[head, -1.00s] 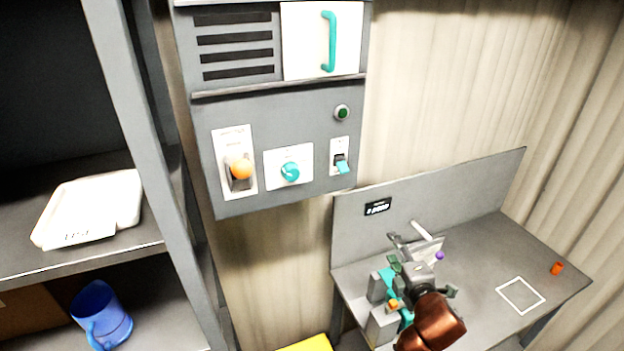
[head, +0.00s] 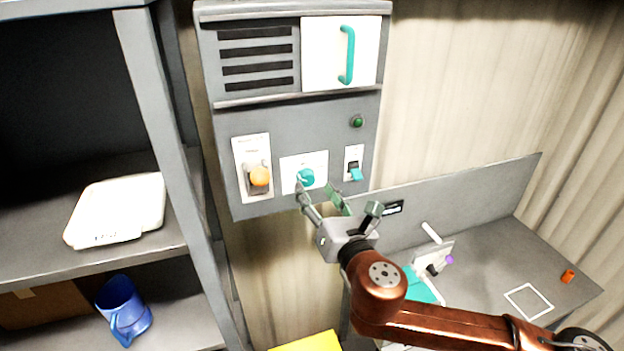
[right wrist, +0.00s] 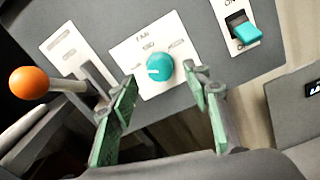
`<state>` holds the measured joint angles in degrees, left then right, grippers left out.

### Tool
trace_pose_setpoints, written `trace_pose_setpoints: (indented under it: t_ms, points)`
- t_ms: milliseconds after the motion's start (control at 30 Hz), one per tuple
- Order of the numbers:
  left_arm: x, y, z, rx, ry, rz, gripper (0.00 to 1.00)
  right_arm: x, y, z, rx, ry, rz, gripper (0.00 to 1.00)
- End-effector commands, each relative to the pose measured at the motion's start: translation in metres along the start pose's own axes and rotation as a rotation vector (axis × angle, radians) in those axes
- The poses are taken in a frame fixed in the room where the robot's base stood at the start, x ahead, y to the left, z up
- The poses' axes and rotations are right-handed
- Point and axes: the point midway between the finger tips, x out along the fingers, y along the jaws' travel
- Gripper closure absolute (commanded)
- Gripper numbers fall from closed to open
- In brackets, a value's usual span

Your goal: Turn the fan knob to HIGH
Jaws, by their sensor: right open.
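The fan knob (head: 306,177) is a round teal dial on a white plate in the middle of the grey wall panel. In the right wrist view the knob (right wrist: 160,67) shows a white mark pointing left, and the plate reads FAN; the smaller position labels are too blurred to read. My right gripper (head: 318,190) is open just below and in front of the knob. In the right wrist view its two green-padded fingertips (right wrist: 163,85) stand apart, one to each side of the knob, with nothing between them gripped. My left gripper is not in view.
An orange-ball lever (head: 260,176) is left of the knob, and a teal switch (head: 355,174) is right of it. A green button (head: 358,121) sits above. A grey shelf (head: 180,150) stands at left; a workbench (head: 480,262) is at right.

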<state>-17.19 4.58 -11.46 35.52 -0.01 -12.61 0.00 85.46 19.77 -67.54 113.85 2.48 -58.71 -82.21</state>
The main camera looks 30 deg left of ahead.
Motion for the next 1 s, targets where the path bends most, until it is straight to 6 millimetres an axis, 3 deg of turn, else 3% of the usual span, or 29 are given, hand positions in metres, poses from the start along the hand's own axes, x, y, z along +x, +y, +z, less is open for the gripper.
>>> trace_pose_setpoints:
  t_ms: [233, 600, 1000]
  points:
    - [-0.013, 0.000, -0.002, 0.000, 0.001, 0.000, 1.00, 0.031, 0.001, 0.001, 0.002, 0.000, 0.000, 0.56]
    - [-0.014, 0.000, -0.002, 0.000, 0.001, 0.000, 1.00, 0.037, 0.000, 0.000, 0.001, -0.001, 0.000, 0.56]
    - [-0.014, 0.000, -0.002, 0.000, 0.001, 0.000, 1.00, 0.037, -0.001, 0.000, 0.002, -0.001, -0.001, 0.83]
